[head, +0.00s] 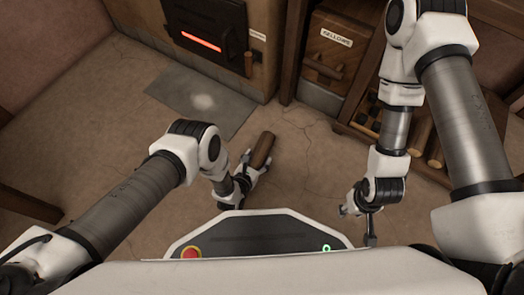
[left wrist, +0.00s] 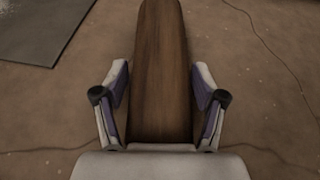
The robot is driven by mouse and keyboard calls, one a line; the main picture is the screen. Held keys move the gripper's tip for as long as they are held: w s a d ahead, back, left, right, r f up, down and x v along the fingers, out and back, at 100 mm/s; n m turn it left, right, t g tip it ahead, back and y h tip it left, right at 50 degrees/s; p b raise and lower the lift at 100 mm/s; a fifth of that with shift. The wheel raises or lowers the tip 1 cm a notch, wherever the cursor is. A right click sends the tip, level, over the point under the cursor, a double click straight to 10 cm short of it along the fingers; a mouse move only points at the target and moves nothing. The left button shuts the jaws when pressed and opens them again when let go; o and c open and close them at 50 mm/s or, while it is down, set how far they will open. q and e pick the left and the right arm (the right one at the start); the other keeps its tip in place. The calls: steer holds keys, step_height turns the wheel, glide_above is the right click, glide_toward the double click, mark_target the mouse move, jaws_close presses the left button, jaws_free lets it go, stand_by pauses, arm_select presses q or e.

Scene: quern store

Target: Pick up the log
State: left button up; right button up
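The log (head: 262,150) is a brown wooden piece lying on the floor in front of me, left of centre in the head view. It fills the middle of the left wrist view (left wrist: 162,70), running lengthwise away from the palm. My left gripper (head: 256,170) is at the log's near end. In the left wrist view its two fingers (left wrist: 161,88) stand on either side of the log, with narrow gaps visible beside it. My right gripper (head: 357,222) hangs apart from the log, to the right, with its fingers spread and nothing between them.
A stove (head: 208,38) with a glowing slot stands at the back, a grey floor plate (head: 203,102) before it. A box labelled bellows (head: 335,45) stands right of it. A wooden rack (head: 425,165) with logs is at the right. Cracked floor around the log is clear.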

arm_select(q)
steer(key=c, duration=0.7)
steer(key=shift+f, duration=0.1)
steer(key=shift+c, duration=0.2)
